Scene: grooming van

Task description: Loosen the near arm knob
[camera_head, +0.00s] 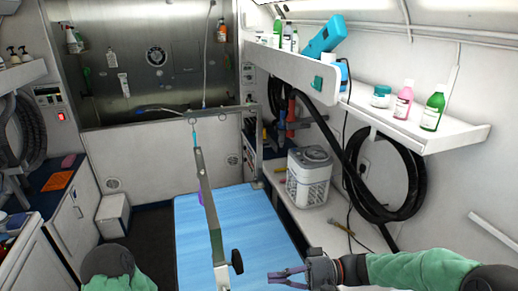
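The black near arm knob (237,261) sticks out from the right side of the metal grooming arm (210,205), low in the view. The arm rises over the blue grooming table (258,222). My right gripper (268,279) comes in from the right, with its fingers pointing left toward the knob. The fingers are apart and empty, a short gap to the right of and slightly below the knob. A green-sleeved part of my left arm shows at the lower left; my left gripper is not visible.
A white shelf (372,118) with bottles overhangs the right side. A white appliance (309,177) stands on the right counter, beside a coiled black hose (408,195). A steel tub (150,70) is at the back. Cabinets stand at the left.

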